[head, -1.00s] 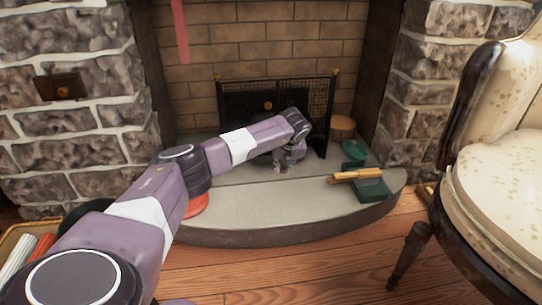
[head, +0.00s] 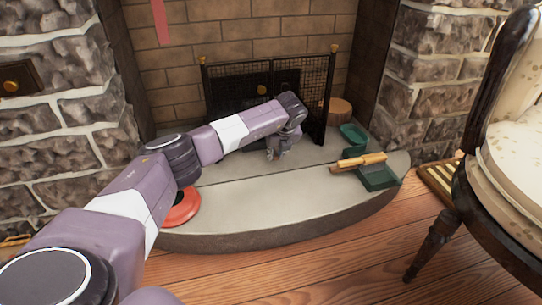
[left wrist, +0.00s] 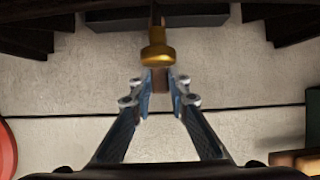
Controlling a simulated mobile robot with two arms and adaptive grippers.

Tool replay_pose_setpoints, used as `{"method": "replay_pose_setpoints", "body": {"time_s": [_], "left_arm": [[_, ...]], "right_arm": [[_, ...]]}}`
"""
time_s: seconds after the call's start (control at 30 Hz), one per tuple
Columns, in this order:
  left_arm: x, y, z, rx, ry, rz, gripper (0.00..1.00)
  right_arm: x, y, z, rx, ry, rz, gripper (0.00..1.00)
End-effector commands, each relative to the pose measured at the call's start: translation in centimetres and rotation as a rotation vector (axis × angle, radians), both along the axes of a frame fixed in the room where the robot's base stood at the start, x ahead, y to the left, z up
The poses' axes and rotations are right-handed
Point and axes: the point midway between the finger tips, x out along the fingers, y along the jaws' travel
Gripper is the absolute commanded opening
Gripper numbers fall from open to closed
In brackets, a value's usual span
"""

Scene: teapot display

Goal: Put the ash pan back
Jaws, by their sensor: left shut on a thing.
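My left gripper (head: 277,153) is low over the stone hearth, in front of the fire screen. In the left wrist view its fingers (left wrist: 160,82) are closed in on a narrow brown piece, right by a brass knob (left wrist: 157,48). The knob is on the near side of a dark object (left wrist: 155,17) at the top edge, which looks like the ash pan. My forearm and wrist hide most of it in the head view, so I cannot tell how far in it sits. My right gripper is not in view.
A black mesh fire screen (head: 317,95) stands close behind the gripper. A red disc (head: 181,207) lies at the hearth's left. An armchair (head: 510,150) stands right.

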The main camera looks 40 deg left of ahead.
Motion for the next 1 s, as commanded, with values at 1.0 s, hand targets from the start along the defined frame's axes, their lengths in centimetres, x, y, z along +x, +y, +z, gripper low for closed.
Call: {"method": "replay_pose_setpoints", "body": {"time_s": [1.0], "left_arm": [[-2.2,-2.4,6.9,-0.003,0.005,-0.001,0.33]], "right_arm": [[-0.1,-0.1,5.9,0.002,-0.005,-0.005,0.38]]}}
